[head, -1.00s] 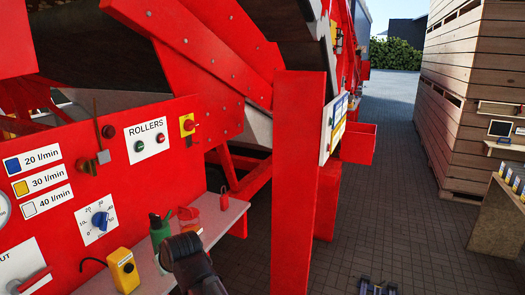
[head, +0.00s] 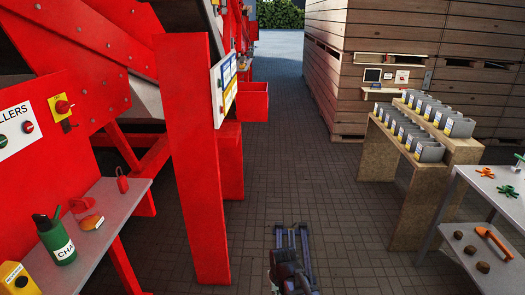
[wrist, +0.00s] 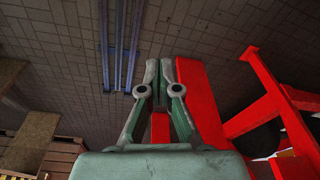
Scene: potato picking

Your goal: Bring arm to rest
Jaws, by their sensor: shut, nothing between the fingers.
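My gripper shows in the wrist view (wrist: 160,70) with its two grey-green fingers together at the tips. It holds nothing; a bit of red machine shows through the gap between the finger links. My dark arm stands at the bottom centre of the head view, over the paved floor and away from the shelf and tables. The gripper cannot be made out clearly in the head view.
The red machine (head: 195,150) with its post fills the left. Its grey shelf (head: 118,215) bears a green bottle (head: 55,240). On the right are a stand of grey bins (head: 405,175), a grey table (head: 490,190) and wooden crates (head: 330,75). The paved aisle (head: 300,160) is clear.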

